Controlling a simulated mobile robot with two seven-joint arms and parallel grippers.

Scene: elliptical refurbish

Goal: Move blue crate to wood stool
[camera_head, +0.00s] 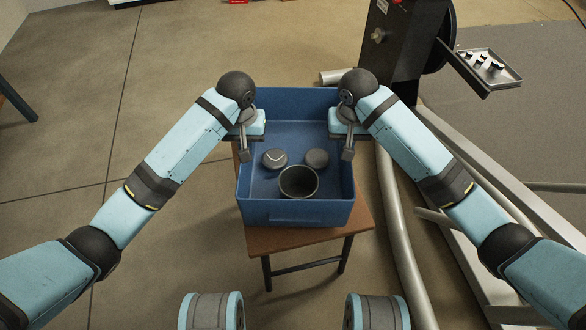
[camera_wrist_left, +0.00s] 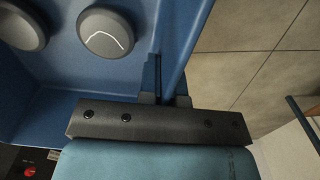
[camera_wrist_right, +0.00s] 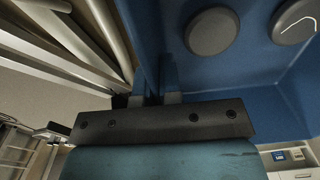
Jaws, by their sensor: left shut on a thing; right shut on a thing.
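The blue crate (camera_head: 295,212) sits over the wood stool (camera_head: 362,220) in the head view; whether its base fully rests on the seat cannot be told. It holds a dark cup (camera_head: 299,182) and two round grey lids or discs (camera_head: 274,158) (camera_head: 317,158). My left gripper (camera_head: 245,150) is shut on the crate's left wall, also seen in the left wrist view (camera_wrist_left: 165,95). My right gripper (camera_head: 348,150) is shut on the right wall, also seen in the right wrist view (camera_wrist_right: 158,95). The stool's seat edge shows at the front and right.
A dark machine (camera_head: 400,45) with a small tray (camera_head: 487,70) of parts stands behind and to the right. Grey tubes and metal rails (camera_head: 395,215) run close along the stool's right side. The floor (camera_head: 150,110) to the left is open.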

